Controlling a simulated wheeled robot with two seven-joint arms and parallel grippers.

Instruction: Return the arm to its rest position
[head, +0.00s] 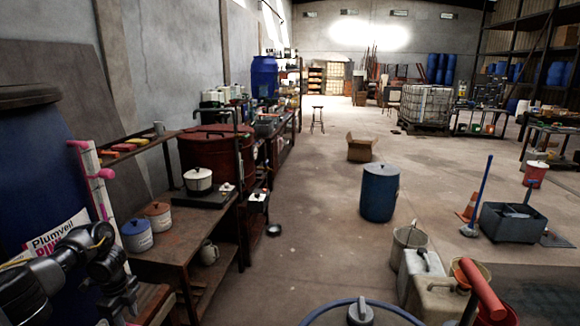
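My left arm comes in at the lower left, black and white, bent beside the wooden workbench (165,240). My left gripper (122,304) is the dark part hanging at the arm's end, low in front of the bench's near left corner. Its fingers are too dark and small to tell whether they are open, and I see nothing clearly held. My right arm and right gripper are not in view.
A large blue drum (35,165) and a pink-and-white rack (92,180) stand close to the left arm. Lidded pots (137,236) stand on the bench. A blue-rimmed round vessel (400,314) and containers (440,295) are at the front. Open floor (310,230) lies between.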

